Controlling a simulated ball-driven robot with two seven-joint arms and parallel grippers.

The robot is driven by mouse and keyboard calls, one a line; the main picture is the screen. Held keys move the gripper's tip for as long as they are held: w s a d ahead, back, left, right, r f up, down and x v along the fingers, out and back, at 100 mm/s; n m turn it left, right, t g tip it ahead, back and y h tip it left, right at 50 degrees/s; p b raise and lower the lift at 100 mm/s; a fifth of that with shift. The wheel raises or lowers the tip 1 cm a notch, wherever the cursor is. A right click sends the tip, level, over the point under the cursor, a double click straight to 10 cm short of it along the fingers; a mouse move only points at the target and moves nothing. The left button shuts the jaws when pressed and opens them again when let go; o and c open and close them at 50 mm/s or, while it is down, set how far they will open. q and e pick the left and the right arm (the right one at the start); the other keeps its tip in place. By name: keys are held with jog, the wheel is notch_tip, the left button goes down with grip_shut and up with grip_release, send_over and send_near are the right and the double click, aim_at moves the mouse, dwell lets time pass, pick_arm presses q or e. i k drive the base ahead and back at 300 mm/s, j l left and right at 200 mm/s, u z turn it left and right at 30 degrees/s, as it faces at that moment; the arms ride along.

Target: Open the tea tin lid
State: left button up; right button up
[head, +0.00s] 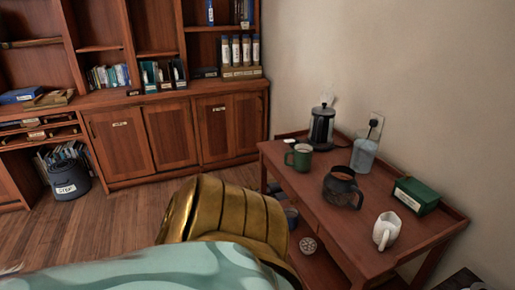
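A green box with a white label (415,195), which looks like the tea tin, stands at the right end of the wooden side table (325,193). It looks closed, but its lid seam is too small to make out. Neither of my grippers shows in the head view, so their position relative to the tin cannot be seen. Nothing touches the tin from above.
On the table stand a green mug (300,158), a dark kettle (321,127), a glass coffee pot (342,187), a pale canister (363,155) and a white jug (386,230). The wall is close behind.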

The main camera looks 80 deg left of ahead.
aim_at(426, 194)
jog(key=u, duration=1.4)
